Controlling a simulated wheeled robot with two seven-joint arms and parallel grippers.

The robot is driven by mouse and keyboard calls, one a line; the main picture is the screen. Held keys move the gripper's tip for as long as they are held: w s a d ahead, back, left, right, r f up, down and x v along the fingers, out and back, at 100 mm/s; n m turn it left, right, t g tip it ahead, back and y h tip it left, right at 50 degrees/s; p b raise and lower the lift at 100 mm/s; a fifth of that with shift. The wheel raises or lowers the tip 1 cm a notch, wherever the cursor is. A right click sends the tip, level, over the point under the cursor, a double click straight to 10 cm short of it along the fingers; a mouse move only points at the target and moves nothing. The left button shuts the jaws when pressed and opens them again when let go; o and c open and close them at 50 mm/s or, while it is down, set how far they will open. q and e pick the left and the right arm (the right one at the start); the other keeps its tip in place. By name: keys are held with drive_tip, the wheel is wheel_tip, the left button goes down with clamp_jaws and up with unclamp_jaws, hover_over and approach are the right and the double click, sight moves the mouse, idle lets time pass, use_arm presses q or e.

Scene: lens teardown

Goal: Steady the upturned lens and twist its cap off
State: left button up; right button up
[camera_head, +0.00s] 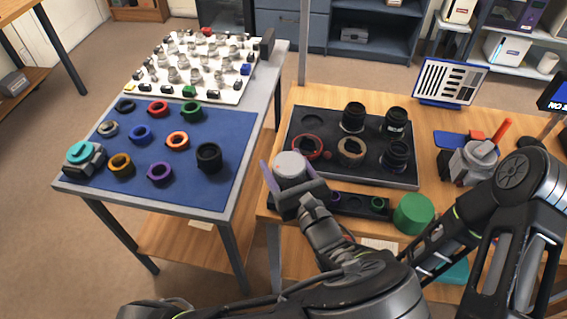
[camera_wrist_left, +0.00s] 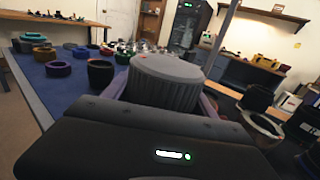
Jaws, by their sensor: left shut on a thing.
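My left gripper (camera_head: 286,176) is shut on a grey ribbed cylinder with a pale flat top (camera_head: 290,164), near the left edge of the wooden table. In the left wrist view the cylinder (camera_wrist_left: 165,80) stands upright between the fingers. Its lower part is hidden by my gripper, so I cannot tell whether it is the lens or its cap, or whether it touches the table. Several black lenses (camera_head: 353,118) stand upright on a dark tray (camera_head: 330,122). My right arm comes in at the right, but its gripper does not show.
The tray also holds a red ring (camera_head: 307,147) and a brown ring (camera_head: 351,151). A green cylinder (camera_head: 414,214) stands at the wooden table's front. On the left table, a blue mat (camera_head: 205,125) carries several coloured rings and a black cylinder (camera_head: 209,158).

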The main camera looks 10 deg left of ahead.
use_arm(q)
drive_tip(key=shift+c, duration=0.6)
drive_tip(key=o, duration=1.6)
drive_tip(key=shift+d, duration=0.1)
drive_tip(key=v, duration=1.2)
drive_tip(key=shift+r, duration=0.15)
